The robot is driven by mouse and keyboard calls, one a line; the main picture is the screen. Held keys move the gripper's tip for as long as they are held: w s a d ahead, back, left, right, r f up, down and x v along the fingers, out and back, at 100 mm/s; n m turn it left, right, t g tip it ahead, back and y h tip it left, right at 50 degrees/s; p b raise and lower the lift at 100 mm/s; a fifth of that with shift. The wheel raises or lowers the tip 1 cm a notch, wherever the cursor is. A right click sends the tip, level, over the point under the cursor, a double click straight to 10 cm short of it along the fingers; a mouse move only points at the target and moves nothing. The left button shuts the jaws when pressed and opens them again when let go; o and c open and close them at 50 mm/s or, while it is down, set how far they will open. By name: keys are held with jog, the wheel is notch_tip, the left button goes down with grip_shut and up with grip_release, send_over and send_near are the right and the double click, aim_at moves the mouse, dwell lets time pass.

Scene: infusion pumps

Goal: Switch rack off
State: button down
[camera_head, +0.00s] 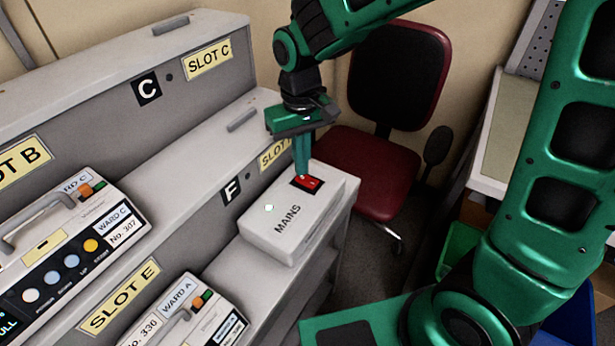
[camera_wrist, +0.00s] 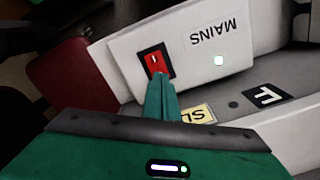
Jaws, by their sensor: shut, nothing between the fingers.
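A white box labelled MAINS (camera_head: 268,238) sits at the right end of the lower rack shelf. On its top is a red rocker switch (camera_head: 308,184) in a black frame, and a small pale green-white lamp (camera_head: 268,208) that looks lit. My gripper (camera_head: 302,174) is shut and empty, pointing down with its tips at the switch's left edge. In the wrist view the fingertips (camera_wrist: 158,76) overlap the lower edge of the red switch (camera_wrist: 154,60), which shows a white mark. I cannot tell whether they touch it. The lamp (camera_wrist: 219,60) also shows there.
The grey stepped rack (camera_head: 190,160) has slots labelled B, C, E and F. A dark red chair (camera_head: 365,170) is behind the box.

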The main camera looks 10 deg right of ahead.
jog(key=shift+f, duration=0.7)
dwell(0.6)
notch_tip(320, 180, up, 7)
dwell(1.0)
dwell(0.4)
jog(key=s+d+r+m, duration=0.1)
jog(key=s+d+m, duration=0.25)
jog(key=d, duration=0.75)
jog(key=s+d+m, duration=0.2)
jog(key=s+d, duration=0.2)
jog(key=d, duration=0.6)
jog(key=s+d+f+m, duration=0.1)
jog(key=s+d+m, duration=0.1)
jog(key=s+d, duration=0.2)
jog(key=s+d+f+m, duration=0.1)
jog(key=s+d+m, duration=0.1)
jog(key=s+d, duration=0.3)
jog(key=s, duration=0.4)
jog(key=shift+s+d, duration=0.15)
jog(key=shift+s, duration=0.15)
